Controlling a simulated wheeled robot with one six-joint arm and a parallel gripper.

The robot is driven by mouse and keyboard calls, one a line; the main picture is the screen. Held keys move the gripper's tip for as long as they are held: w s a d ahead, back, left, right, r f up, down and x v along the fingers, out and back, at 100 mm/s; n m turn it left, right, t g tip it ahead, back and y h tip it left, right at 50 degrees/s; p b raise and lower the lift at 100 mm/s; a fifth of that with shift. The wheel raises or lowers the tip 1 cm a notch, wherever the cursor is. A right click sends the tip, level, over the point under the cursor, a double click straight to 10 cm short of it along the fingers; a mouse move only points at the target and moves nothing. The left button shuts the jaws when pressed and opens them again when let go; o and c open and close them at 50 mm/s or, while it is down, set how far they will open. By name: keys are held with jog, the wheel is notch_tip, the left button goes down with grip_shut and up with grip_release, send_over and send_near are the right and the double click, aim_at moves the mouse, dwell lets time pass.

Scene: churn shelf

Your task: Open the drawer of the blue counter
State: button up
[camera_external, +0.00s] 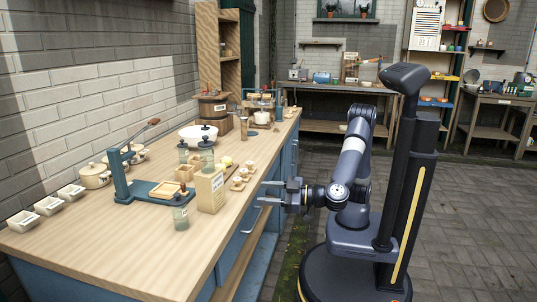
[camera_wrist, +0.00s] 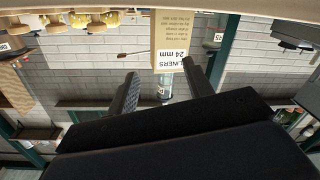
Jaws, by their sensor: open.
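The blue counter (camera_external: 288,160) has a long pale wooden top and a blue front facing my arm. A curved light handle (camera_external: 251,220) shows on that front, just below and left of my gripper in the external view. The drawer's outline is hard to make out and partly hidden behind my gripper. My gripper (camera_external: 268,192) is open and empty, its two fingers pointing left toward the front near the top's edge. I cannot tell whether they touch it. In the wrist view, which looks upside down, the open fingers (camera_wrist: 160,88) have nothing clearly between them.
A tan liners box (camera_external: 210,190), a glass jar (camera_external: 180,213), a blue press stand (camera_external: 122,175) and a white bowl (camera_external: 198,135) stand on the counter. The box also shows in the wrist view (camera_wrist: 172,38). Paved floor (camera_external: 460,220) is free on the right.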

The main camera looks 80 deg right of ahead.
jog(key=s+d+f+n+b, duration=0.1)
jog(key=f+n, duration=0.1)
jog(key=f, duration=0.3)
jog(key=d+f+n+h+b, duration=0.1)
jog(key=d+f+n, duration=0.1)
jog(key=f, duration=0.2)
jog(key=s+d+f+n+t+b, duration=0.1)
jog(key=d+f+n, duration=0.1)
jog(key=f, duration=0.3)
jog(key=shift+s+d+f+n+h, duration=0.1)
jog(key=shift+s+f+n+h, duration=0.2)
jog(key=shift+n, duration=0.1)
jog(key=c, duration=0.3)
jog(key=d+f+n+b, duration=0.1)
jog(key=f+n, duration=0.1)
jog(key=s+d+f+n+t, duration=0.1)
jog(key=d+f+n, duration=0.1)
jog(key=s+d+f+n+b, duration=0.1)
jog(key=f+n, duration=0.1)
jog(key=shift+s+d+b, duration=0.15)
jog(key=shift+d+b, duration=0.1)
jog(key=shift+b, duration=0.1)
jog(key=shift+c, duration=0.2)
jog(key=w+r+b, duration=0.2)
jog(key=w, duration=0.8)
jog(key=shift+w+d+n+t, duration=0.2)
jog(key=shift+n+t, duration=0.1)
grip_shut()
